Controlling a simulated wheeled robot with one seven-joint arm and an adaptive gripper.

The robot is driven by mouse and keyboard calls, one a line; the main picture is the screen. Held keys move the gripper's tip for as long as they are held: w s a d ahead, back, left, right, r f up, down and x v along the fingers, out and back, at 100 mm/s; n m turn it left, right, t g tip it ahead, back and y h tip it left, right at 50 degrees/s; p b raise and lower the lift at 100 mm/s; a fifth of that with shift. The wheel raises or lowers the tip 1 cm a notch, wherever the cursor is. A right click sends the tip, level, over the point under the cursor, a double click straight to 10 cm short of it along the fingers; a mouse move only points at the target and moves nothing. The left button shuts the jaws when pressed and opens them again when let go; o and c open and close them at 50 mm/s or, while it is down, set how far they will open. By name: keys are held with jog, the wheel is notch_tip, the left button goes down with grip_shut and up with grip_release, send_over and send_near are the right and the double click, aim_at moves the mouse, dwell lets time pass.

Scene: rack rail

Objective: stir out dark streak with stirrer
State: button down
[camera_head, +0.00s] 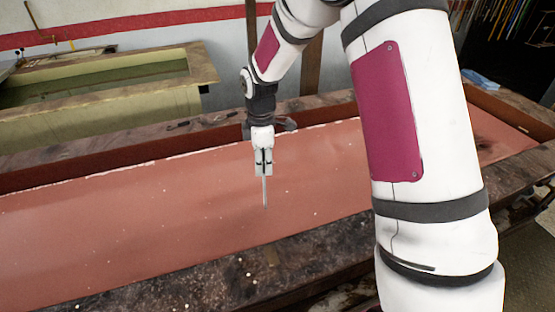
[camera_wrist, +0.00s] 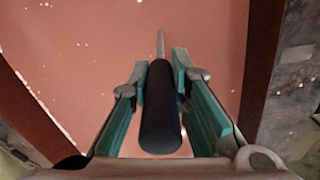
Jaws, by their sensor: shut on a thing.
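My gripper (camera_head: 263,168) is shut on the stirrer, above the middle of the trough, pointing down. The stirrer's thin pale rod (camera_head: 265,193) hangs nearly upright below the fingers. In the wrist view, its black handle (camera_wrist: 160,115) sits between the teal finger pads, with the rod running on beyond. The rod's lower end is over the red-brown surface (camera_head: 120,220) in the trough; I cannot tell whether it touches or dips in. No distinct dark streak can be made out. A slightly darker area shows at the trough's right end, partly hidden by my arm.
The trough has a dark, worn front rim (camera_head: 225,275) and a raised back wall. A second trough (camera_head: 110,95) with greenish contents stands behind at left. A blue item (camera_head: 481,79) lies at the back right. Pale specks dot the red-brown surface, which is otherwise open left of my gripper.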

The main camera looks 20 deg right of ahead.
jog(key=a, duration=0.8)
jog(key=d, duration=0.9)
jog(key=shift+d, duration=0.35)
notch_tip(320, 180, up, 16)
jog(key=p, duration=0.3)
dwell(0.5)
jog(key=shift+d, duration=0.1)
dwell(3.5)
